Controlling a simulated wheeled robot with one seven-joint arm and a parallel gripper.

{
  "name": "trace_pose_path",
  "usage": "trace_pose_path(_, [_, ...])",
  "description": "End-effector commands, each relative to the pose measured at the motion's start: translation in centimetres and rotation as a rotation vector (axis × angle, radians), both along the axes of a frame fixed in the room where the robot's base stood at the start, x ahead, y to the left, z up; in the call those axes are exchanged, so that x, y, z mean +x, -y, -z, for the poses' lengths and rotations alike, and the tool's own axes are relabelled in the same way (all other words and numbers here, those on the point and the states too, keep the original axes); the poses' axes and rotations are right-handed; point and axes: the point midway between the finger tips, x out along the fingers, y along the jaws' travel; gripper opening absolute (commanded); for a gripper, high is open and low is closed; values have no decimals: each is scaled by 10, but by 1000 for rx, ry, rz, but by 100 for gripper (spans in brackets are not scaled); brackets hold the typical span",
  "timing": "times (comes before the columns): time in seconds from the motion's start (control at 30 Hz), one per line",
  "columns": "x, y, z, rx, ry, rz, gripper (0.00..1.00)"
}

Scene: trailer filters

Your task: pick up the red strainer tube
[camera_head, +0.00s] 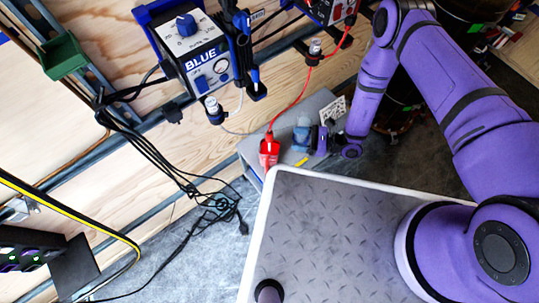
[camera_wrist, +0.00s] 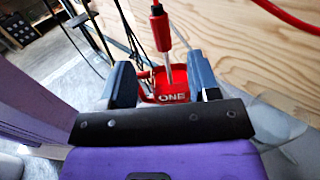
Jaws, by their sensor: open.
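The red strainer tube (camera_wrist: 160,28) stands nearly upright in the wrist view, with a thin pale stem below it. The stem goes down into a red holder (camera_wrist: 172,97) marked "ONE". In the head view the red holder (camera_head: 269,153) is at the centre, with a red tube (camera_head: 269,136) rising from it. My gripper (camera_wrist: 163,78) is open, its two blue fingers on either side of the stem and holder in the wrist view. In the head view my gripper (camera_head: 302,134) is just right of the holder. Whether the fingers touch anything cannot be told.
A grey box or ledge (camera_head: 312,108) stands by the plywood wall (camera_head: 130,90). My grey-topped base fills the lower middle. Open floor (camera_head: 180,265) lies to the left.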

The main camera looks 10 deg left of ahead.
Motion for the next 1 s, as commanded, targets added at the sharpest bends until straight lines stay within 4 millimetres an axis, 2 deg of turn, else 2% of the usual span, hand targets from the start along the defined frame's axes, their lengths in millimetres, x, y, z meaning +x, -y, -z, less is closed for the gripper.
trace_pose_path(0.3, [-4,-44,0,0,1,-3,56])
trace_pose_path(0.57, [-5,-59,1,1,0,-4,56])
trace_pose_path(0.83, [-8,-90,4,1,1,-4,56])
trace_pose_path(1.0, [-8,-102,3,1,0,-2,56])
